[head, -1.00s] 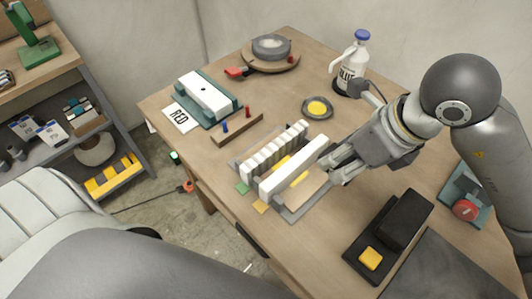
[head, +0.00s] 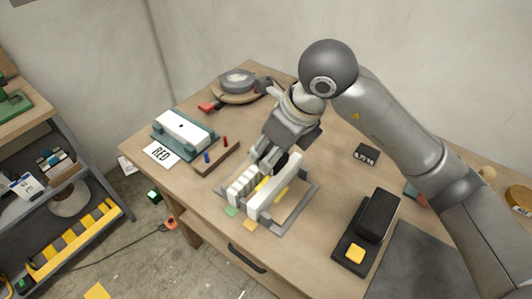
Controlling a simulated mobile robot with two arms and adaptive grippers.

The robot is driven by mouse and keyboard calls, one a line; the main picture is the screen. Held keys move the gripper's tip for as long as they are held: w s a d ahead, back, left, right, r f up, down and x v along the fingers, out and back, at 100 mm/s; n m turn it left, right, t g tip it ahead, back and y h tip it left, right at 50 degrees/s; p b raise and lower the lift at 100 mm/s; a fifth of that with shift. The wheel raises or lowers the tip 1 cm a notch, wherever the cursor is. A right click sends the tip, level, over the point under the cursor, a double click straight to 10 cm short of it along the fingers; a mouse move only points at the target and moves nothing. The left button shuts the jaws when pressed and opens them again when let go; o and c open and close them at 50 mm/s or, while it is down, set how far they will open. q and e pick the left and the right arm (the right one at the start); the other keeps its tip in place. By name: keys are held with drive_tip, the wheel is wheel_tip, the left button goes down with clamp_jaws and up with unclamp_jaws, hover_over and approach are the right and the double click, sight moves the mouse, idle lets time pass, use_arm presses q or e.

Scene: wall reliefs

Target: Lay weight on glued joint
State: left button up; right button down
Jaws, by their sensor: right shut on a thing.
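My right gripper (head: 268,165) is over the back of a grey frame (head: 274,230), shut on a small dark thing (head: 283,158) that its fingers mostly hide. In the frame stand a white ribbed piece (head: 242,185), partly covered by the gripper, and a long white bar (head: 275,188). Yellow strips (head: 281,194) show beside the bar. I cannot tell where the glue is, or whether the dark thing touches the pieces. A black block (head: 378,213) lies on a black base with a yellow button (head: 355,253) at the right. My left gripper is not in view.
A round stand (head: 238,83) is behind. A small black box (head: 366,154) sits right of the gripper.

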sight(268, 147)
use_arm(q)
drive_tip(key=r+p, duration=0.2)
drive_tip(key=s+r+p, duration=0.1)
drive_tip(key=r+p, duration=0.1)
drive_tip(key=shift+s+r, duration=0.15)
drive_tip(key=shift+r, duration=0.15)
use_arm(e)
drive_tip(key=w+f, duration=0.6)
drive_tip(key=f, duration=0.3)
drive_tip(key=shift+w+a+f, duration=0.25)
drive_tip(key=shift+w+f, duration=0.05)
drive_tip(key=shift+w, duration=0.1)
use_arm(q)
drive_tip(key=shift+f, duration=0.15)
use_arm(e)
drive_tip(key=shift+f, duration=0.15)
use_arm(q)
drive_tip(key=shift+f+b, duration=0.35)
drive_tip(key=shift+b, duration=0.15)
use_arm(e)
drive_tip(key=shift+f, duration=0.3)
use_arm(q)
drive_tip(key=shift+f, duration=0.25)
use_arm(e)
drive_tip(key=shift+f, duration=0.2)
drive_tip(key=c, duration=0.8)
unclamp_jaws()
drive_tip(key=shift+o, duration=0.2)
